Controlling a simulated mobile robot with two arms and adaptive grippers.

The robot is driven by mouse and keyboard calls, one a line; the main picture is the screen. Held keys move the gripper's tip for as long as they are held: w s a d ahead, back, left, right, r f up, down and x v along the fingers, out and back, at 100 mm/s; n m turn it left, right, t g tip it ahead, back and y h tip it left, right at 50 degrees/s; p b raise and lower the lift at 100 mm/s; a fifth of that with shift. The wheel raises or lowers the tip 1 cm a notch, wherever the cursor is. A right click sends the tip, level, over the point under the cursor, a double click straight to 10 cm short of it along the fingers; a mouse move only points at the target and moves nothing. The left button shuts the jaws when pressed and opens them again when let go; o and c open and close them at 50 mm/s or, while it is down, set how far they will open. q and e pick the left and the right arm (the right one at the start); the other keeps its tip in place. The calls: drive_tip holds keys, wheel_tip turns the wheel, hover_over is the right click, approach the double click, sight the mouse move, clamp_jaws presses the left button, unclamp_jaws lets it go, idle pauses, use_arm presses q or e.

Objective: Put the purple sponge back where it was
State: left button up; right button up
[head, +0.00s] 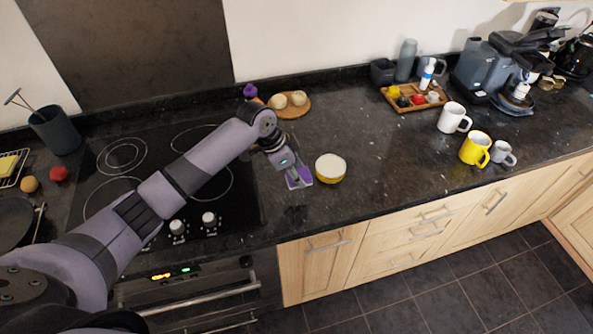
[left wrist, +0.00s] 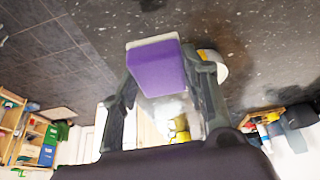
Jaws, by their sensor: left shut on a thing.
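The purple sponge (head: 299,178) is held in my left gripper (head: 297,172), just over the dark granite counter to the right of the cooktop. In the left wrist view the sponge (left wrist: 157,68) is a purple block with a pale edge, between the two fingers of my left gripper (left wrist: 162,85). The fingers are shut on its sides. I cannot tell if the sponge touches the counter. My right gripper is not in view.
A yellow bowl with a white top (head: 330,168) stands close to the right of the sponge. A round wooden board (head: 291,111) with buns lies behind. A wooden tray (head: 408,106) and mugs (head: 475,149) stand farther right. Counter (head: 385,185) right of the bowl is clear.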

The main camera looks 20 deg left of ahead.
use_arm(q)
wheel_tip(320, 180, down, 5)
drive_tip(key=b, duration=0.4)
drive_tip(key=shift+f+b, duration=0.2)
drive_tip(key=shift+b, duration=0.15)
drive_tip(key=shift+f, duration=0.35)
drive_tip(key=shift+f+b, duration=0.5)
drive_tip(key=shift+f, duration=0.25)
drive_tip(key=o, duration=1.3)
drive_tip(key=o, duration=0.8)
